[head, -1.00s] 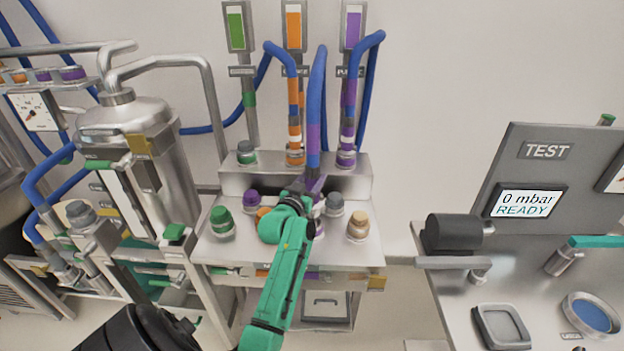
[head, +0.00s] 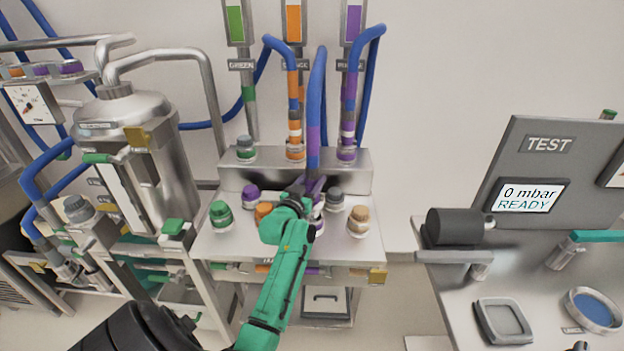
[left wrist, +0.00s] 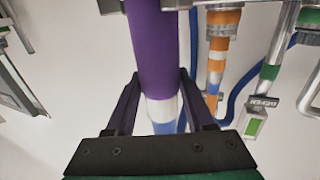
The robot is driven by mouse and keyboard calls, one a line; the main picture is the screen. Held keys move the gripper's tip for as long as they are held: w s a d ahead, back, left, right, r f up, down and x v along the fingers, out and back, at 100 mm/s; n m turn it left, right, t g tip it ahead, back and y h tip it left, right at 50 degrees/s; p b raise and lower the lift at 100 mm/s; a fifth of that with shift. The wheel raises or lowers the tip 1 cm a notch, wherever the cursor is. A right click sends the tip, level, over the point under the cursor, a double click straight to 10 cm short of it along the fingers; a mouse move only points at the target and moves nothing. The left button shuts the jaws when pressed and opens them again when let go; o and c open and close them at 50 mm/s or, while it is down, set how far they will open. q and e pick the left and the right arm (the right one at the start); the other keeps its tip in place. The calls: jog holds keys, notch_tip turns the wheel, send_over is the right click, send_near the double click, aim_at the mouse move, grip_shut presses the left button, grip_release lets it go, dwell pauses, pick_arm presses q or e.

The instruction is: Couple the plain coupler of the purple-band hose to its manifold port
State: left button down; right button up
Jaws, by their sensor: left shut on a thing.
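The purple-band hose (head: 313,145) is blue above with a purple band low down, and hangs upright over the front deck of the manifold stand (head: 345,250). My left gripper (head: 314,187) is shut on it near its lower end. In the left wrist view the hose's wide purple part (left wrist: 152,45) runs between the fingers of the gripper (left wrist: 155,110), with a white ring and blue hose beyond. The coupler's lower end is mostly hidden behind my gripper and arm. I cannot tell whether it touches a port. My right gripper is not in view.
Around my gripper stand green (head: 221,215), purple (head: 250,195), grey (head: 334,199) and tan (head: 359,220) capped fittings. Behind, another purple-banded hose (head: 347,120) stands on the raised ledge beside an orange one (head: 294,110). A test bench (head: 460,290) is at right.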

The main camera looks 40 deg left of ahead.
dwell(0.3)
pick_arm(q)
jog(key=shift+f+b, duration=0.75)
jog(key=shift+f, duration=0.35)
jog(key=shift+f+b, duration=0.3)
jog(key=shift+f, duration=0.2)
jog(key=shift+f, duration=0.45)
jog(key=shift+f+b, duration=0.2)
jog(key=shift+b, duration=0.1)
jog(key=shift+c, duration=0.9)
grip_release()
